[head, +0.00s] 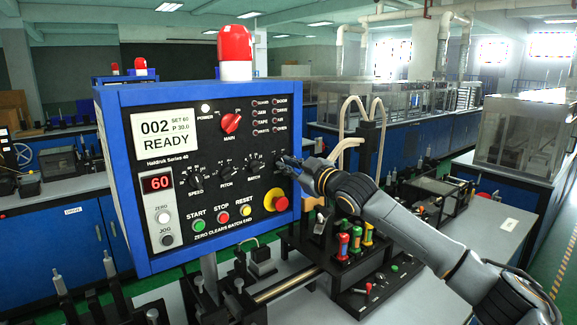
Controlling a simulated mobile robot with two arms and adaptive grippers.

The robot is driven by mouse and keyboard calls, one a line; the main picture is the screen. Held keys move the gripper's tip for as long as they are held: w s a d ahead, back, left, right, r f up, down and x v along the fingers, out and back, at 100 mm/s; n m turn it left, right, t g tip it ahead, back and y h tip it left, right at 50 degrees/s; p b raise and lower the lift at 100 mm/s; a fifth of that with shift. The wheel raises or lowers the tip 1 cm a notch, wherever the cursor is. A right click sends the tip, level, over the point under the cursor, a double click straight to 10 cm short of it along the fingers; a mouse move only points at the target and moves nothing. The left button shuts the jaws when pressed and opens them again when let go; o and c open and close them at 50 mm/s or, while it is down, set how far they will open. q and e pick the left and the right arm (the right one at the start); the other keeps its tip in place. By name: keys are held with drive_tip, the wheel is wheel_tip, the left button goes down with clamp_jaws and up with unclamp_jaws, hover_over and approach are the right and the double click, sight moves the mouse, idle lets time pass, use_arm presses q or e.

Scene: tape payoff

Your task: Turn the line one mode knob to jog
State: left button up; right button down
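The control panel (215,240) is a black face in a blue box, with a screen reading READY. A row of black knobs runs across it: the speed knob (195,181), the pitch knob (226,174) and the batch knob (255,166). My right gripper (285,163) reaches in from the right to the right end of this row. Its fingers are at the panel and cover the last knob, so its label and pointer are hidden. I cannot tell whether the fingers are open or closed on it. My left gripper is out of view.
A red emergency stop button (276,200) on a yellow ring sits just below my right gripper. Start, stop and reset buttons (222,217) are lower left of it. A red main knob (231,123) is above. Coloured handles (356,240) stand below my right arm.

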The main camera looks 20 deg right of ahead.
idle(0.3)
drive_tip(key=m+p, duration=0.5)
drive_tip(key=m, duration=0.6)
drive_tip(key=shift+a+m+p, duration=0.1)
drive_tip(key=shift+m+p, duration=0.2)
drive_tip(key=shift+p, duration=0.05)
drive_tip(key=shift+m, duration=0.3)
drive_tip(key=c, duration=1.4)
unclamp_jaws()
drive_tip(key=shift+s, duration=0.1)
drive_tip(key=v, duration=1.2)
